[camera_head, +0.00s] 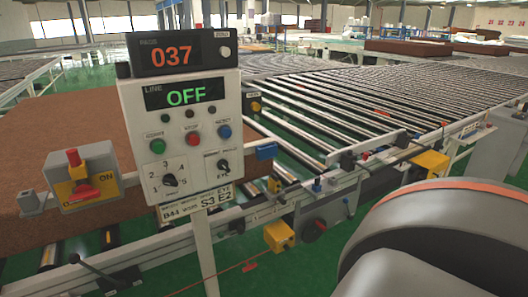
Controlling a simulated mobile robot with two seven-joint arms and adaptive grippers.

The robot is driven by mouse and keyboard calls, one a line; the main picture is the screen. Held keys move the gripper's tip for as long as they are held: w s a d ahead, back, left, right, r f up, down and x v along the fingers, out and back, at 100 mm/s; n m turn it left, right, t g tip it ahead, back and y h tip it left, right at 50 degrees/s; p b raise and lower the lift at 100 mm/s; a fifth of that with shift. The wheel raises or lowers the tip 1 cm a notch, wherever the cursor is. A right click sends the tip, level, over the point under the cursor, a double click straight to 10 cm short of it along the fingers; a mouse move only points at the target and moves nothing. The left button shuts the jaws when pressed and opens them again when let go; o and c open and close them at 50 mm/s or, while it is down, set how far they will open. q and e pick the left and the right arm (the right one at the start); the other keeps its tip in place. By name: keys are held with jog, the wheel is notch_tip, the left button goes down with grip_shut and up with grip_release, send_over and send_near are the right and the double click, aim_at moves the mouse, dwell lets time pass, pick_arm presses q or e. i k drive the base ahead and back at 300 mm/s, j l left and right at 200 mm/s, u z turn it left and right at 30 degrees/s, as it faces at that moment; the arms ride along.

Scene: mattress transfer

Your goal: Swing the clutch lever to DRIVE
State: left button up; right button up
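A black lever with a round knob (74,259) shows at the lower left edge, beside the conveyor frame. It slants down to the right towards a base cut by the bottom of the view. No DRIVE marking is readable near it, so I cannot tell whether it is the clutch lever. A grey box with a dark round part (320,225) is on the conveyor's side rail at centre right. Neither of my grippers is in view; a large rounded arm link of mine fills the lower right.
A control panel (183,133) on a post reads "037" and "OFF". A grey switch box (98,160) with a red handle is left of it. A brown mattress (60,115) lies behind. The roller conveyor (330,105) stretches back right. Yellow boxes (279,236) line its side.

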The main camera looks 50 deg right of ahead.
aim_at(345, 200)
jog(key=z, duration=2.3)
jog(key=i+l, duration=0.2)
jog(key=i, duration=0.3)
jog(key=i+l, duration=0.25)
jog(key=i, duration=0.25)
jog(key=i+l, duration=0.2)
jog(key=i, duration=0.3)
jog(key=i+l, duration=0.25)
jog(key=i, duration=0.25)
